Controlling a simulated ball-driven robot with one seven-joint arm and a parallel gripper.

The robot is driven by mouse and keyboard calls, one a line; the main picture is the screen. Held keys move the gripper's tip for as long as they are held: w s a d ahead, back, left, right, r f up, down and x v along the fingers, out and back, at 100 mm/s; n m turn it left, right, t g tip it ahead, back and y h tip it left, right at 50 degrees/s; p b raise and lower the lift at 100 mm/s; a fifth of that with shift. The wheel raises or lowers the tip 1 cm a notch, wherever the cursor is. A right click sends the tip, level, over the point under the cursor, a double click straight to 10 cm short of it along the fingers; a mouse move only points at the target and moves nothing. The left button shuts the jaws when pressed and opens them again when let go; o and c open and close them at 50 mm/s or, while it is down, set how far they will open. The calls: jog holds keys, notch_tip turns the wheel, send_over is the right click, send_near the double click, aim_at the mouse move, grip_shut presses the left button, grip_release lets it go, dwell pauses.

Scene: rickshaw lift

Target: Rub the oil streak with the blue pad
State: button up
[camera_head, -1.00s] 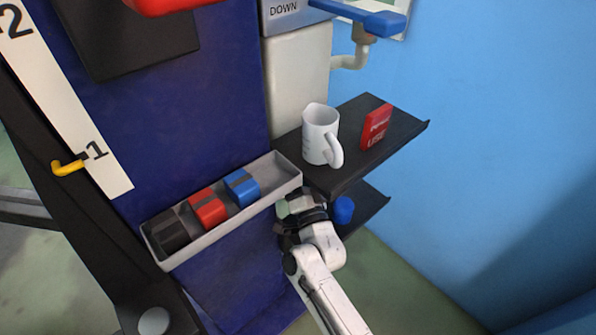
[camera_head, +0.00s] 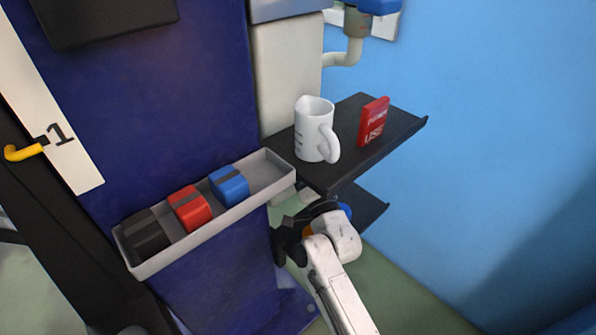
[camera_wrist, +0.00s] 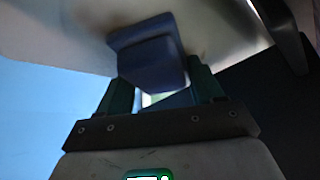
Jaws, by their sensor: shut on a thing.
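In the wrist view, my gripper (camera_wrist: 158,78) is shut on a dark blue pad (camera_wrist: 148,50). The pad is up against or very near a pale surface (camera_wrist: 225,30), and I cannot tell if they touch. Brownish smudges, likely the oil streak (camera_wrist: 105,14), show on this surface beside and above the pad. In the head view, my gripper (camera_head: 297,215) is low, below the right end of the grey tray, in front of the pale column's lower part. My own wrist hides the pad there.
The grey tray (camera_head: 200,232) holds a black, a red (camera_head: 190,208) and a blue block (camera_head: 229,186). A white mug (camera_head: 313,130) and a red card (camera_head: 374,121) stand on the black shelf (camera_head: 395,137) just above my arm. A lower shelf is partly hidden.

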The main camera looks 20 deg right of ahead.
jog(key=shift+w+d+f+b, duration=0.2)
jog(key=shift+d+b, duration=0.6)
jog(key=shift+b, duration=0.55)
jog(key=shift+w+d+f+b, duration=0.1)
jog(key=shift+w+d+b, duration=0.2)
jog(key=shift+d+b, duration=0.75)
jog(key=shift+w+a+r+p, duration=0.15)
jog(key=shift+r+p, duration=0.2)
jog(key=shift+r, duration=0.95)
jog(key=shift+a, duration=0.1)
jog(key=a+p, duration=0.1)
jog(key=p, duration=0.3)
jog(key=shift+s+a+r, duration=0.15)
jog(key=shift+s+a, duration=0.2)
jog(key=shift+s, duration=0.05)
jog(key=shift+s+a+p, duration=0.25)
jog(key=shift+a+p, duration=0.35)
jog(key=shift+p, duration=0.4)
